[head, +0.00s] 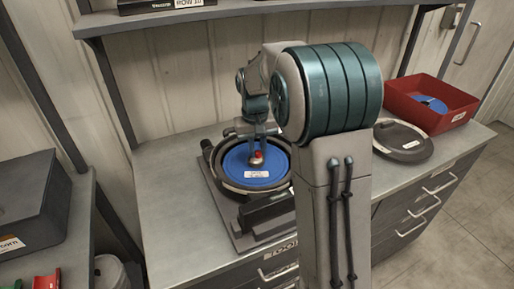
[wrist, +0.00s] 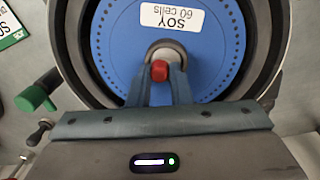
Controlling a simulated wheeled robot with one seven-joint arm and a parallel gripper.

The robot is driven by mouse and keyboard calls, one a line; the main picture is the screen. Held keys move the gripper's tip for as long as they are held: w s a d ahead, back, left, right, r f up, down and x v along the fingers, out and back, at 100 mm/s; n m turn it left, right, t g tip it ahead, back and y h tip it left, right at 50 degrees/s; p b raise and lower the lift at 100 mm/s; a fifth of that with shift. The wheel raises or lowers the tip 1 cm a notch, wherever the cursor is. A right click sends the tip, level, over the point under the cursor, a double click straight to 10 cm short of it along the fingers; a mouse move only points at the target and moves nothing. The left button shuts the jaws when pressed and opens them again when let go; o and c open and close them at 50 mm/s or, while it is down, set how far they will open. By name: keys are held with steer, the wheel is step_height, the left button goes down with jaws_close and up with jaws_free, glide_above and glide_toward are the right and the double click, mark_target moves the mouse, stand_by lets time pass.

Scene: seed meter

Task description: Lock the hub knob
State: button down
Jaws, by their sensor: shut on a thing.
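The seed meter (head: 215,182) sits on the bench with its round housing open. A blue seed disc (head: 262,179) lies in it, and its label reads "SOY 60 cells" in the wrist view (wrist: 205,70). The hub knob at the disc's centre shows a red part (wrist: 160,71) on a grey round base (wrist: 167,54). My gripper (wrist: 160,80) is shut on the hub knob, one finger on each side. The knob's red part also shows in the head view (head: 257,155). How the knob is turned relative to the disc is hard to tell.
A round dark cover (head: 403,141) lies on the bench to the right. Behind it stands a red bin (head: 440,113) with a blue disc (head: 432,103) inside. A dark box (head: 35,200) stands far left. A shelf (head: 150,19) runs above.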

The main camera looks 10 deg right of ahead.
steer(key=c, duration=1.3)
jaws_free()
steer(key=shift+r, duration=0.1)
steer(key=r, duration=1.3)
steer(key=shift+a+r, duration=0.3)
steer(key=shift+a, duration=0.05)
steer(key=s+f+t, duration=0.1)
steer(key=s+f, duration=0.2)
steer(key=s, duration=0.5)
steer(key=s+f+t, duration=0.1)
steer(key=s+f, duration=0.2)
steer(key=s, duration=0.5)
steer(key=s+f+t, duration=0.1)
steer(key=s+f, duration=0.2)
steer(key=s, duration=0.5)
steer(key=shift+s+d+f+y, duration=0.25)
steer(key=shift+s+f+y, duration=0.05)
steer(key=shift+s, duration=0.1)
steer(key=shift+s+f, duration=0.2)
steer(key=shift+c, duration=0.5)
